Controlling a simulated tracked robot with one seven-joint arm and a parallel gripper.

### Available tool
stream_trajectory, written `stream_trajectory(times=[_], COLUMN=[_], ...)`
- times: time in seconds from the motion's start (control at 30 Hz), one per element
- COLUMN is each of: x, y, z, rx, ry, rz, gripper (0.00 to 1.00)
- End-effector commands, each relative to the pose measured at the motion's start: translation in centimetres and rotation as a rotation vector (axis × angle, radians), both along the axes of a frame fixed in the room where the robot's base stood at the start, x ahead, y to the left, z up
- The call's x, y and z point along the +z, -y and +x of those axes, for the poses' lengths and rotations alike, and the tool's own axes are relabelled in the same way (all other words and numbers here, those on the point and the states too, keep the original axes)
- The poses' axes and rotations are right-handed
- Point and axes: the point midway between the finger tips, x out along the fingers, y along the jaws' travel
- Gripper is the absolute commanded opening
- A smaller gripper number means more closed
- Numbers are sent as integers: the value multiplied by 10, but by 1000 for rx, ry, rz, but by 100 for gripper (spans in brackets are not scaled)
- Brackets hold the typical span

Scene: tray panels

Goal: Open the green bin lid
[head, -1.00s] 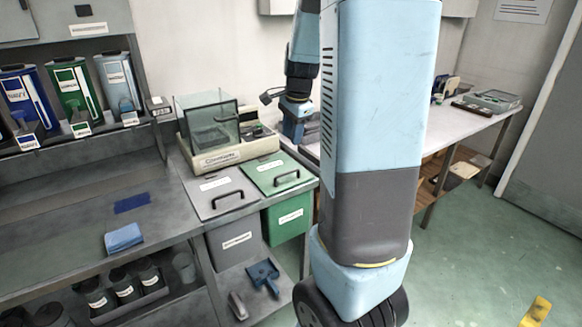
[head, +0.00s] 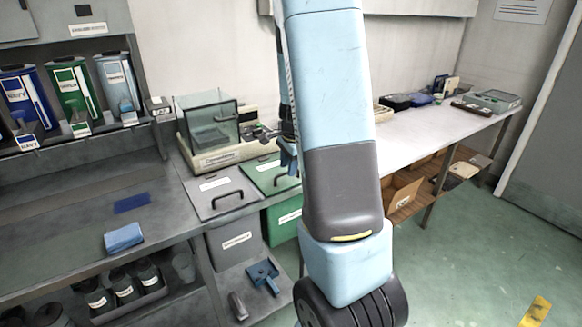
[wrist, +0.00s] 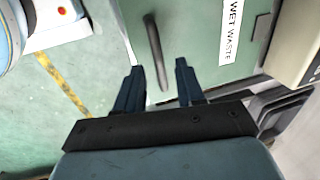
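The green bin lid (head: 262,172) lies flat and shut on top of the green bin (head: 278,226), partly hidden behind my arm in the head view. In the wrist view the lid (wrist: 200,25) fills the upper middle, with its dark bar handle (wrist: 154,48) and a label reading WET WASTE. My gripper (wrist: 160,72) is open and empty, above the lid. The near end of the handle shows between its two fingers; I cannot tell the height gap. In the head view my gripper (head: 288,160) is mostly hidden by my arm.
A grey bin lid (head: 215,186) with its own handle sits just left. A glass-boxed balance (head: 215,135) stands close behind both lids. A white bench (head: 440,130) with boxes runs along the right. The green floor at right is largely clear.

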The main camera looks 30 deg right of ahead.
Motion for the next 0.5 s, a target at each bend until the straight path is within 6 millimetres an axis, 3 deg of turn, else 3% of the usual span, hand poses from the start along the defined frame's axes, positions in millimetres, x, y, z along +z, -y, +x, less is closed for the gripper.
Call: stream_trajectory(times=[0.2,0.5], x=[-12,-12], y=[1,0], z=[2,2], rx=[-1,0], ry=[0,0], rz=[-1,-1], gripper=[38,36])
